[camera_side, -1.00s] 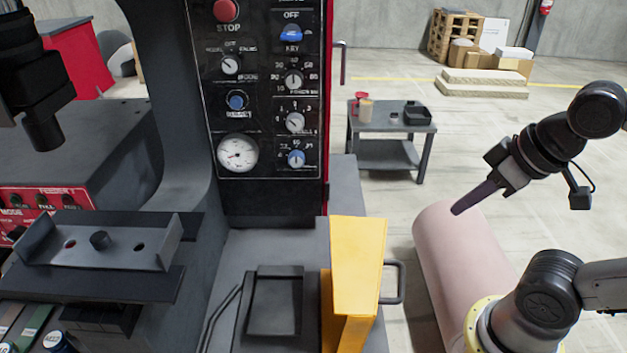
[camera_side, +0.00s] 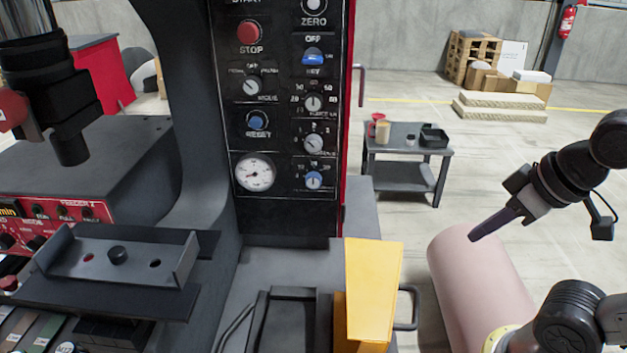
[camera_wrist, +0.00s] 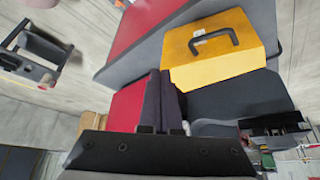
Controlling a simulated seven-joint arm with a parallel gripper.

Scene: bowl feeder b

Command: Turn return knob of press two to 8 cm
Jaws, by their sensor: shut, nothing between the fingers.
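The press's black control panel (camera_side: 288,215) faces the camera in the side view. My gripper (camera_side: 473,238) is shut and empty, well to the right of the panel, pointing down and left. In the wrist view, its dark fingers (camera_wrist: 165,76) are together. No panel knobs can be made out there.
A yellow guard (camera_side: 374,290) with a black handle stands between my gripper and the panel; it also shows in the wrist view (camera_wrist: 218,62).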

